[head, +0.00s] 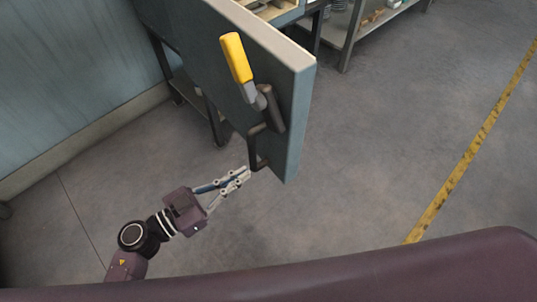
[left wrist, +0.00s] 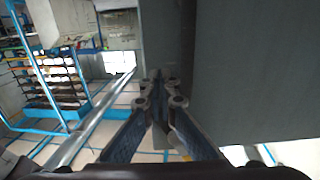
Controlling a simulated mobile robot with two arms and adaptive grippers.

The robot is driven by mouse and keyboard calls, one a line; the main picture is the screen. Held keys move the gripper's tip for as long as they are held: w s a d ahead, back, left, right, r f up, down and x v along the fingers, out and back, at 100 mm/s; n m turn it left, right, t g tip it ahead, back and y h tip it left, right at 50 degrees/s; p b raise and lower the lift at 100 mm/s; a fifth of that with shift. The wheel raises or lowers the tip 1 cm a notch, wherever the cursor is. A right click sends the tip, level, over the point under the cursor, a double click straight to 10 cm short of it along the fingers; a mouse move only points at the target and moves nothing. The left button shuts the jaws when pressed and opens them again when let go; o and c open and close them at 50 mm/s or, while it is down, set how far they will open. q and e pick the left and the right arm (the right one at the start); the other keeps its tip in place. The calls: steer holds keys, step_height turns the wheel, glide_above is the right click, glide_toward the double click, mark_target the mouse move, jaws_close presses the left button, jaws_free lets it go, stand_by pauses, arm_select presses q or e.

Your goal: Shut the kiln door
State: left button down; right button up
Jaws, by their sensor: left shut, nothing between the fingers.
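The kiln door (head: 290,110) is a thick blue-grey slab standing open, its edge toward me in the head view. A yellow-gripped lever handle (head: 236,58) and a dark bracket-like pull (head: 254,150) are on its left face. My left gripper (head: 243,174) is shut and empty, its fingertips close to the lower end of the dark pull; I cannot tell if they touch. In the left wrist view the shut fingers (left wrist: 159,88) point at a grey surface, which fills the upper right. My right gripper is not in view.
Behind the door stands a kiln or bench frame with dark legs (head: 215,122). A metal shelf (head: 350,30) with small items is at the back. A blue-grey wall (head: 70,80) is on the left. Open floor (head: 390,140) lies right of the door, with a yellow line (head: 470,150).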

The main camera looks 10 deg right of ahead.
mark_target(278, 152)
arm_select(q)
steer(key=x, duration=0.8)
steer(key=shift+w+d, duration=0.25)
steer(key=shift+d, duration=0.1)
